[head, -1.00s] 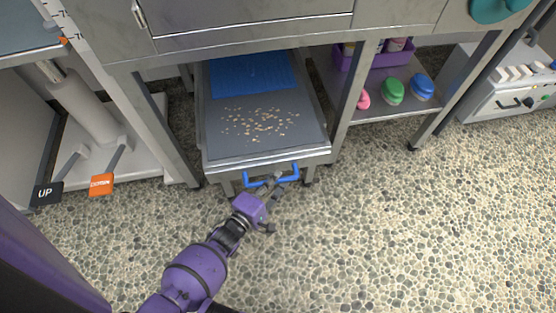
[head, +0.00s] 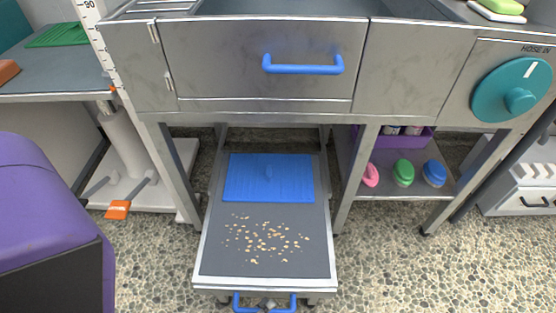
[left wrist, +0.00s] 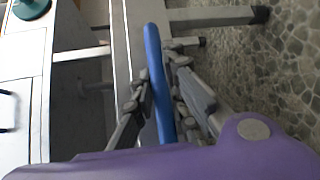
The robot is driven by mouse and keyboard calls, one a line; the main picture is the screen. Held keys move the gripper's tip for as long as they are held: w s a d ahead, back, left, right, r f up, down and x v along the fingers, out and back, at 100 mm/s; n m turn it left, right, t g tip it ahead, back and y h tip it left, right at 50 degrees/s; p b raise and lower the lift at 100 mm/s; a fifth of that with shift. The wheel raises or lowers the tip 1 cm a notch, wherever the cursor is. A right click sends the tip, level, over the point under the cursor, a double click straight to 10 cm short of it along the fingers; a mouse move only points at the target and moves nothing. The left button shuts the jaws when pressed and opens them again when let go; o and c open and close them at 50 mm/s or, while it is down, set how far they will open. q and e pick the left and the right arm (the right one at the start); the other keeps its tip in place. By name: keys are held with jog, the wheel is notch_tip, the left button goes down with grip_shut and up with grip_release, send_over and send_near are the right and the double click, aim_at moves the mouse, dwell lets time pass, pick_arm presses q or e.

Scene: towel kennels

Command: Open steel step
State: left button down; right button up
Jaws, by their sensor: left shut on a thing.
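The steel step (head: 212,262) stands pulled out from under the steel tub in the head view. Its grey top carries a blue ribbed mat (head: 268,178) and scattered tan crumbs (head: 265,238). A blue handle (head: 291,300) runs along its front edge, at the bottom of the head view. My left gripper (left wrist: 160,98) is shut on this blue handle (left wrist: 153,45) in the left wrist view, one finger on each side. In the head view only the tip of the left gripper (head: 266,305) shows at the handle. My right gripper is not in view.
A tub front with a second blue handle (head: 303,66) is above the step. A teal dial (head: 512,90) is at the right. A low shelf (head: 385,183) holds pink, green and blue brushes. An orange pedal (head: 118,210) lies left. The pebbled floor (head: 400,275) is clear.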

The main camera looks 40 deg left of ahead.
pick_arm(q)
jog(key=shift+s+d, duration=0.3)
jog(key=shift+s, duration=0.2)
jog(key=shift+s+d, duration=0.3)
jog(key=shift+s, duration=0.2)
jog(key=c, duration=1.7)
grip_release()
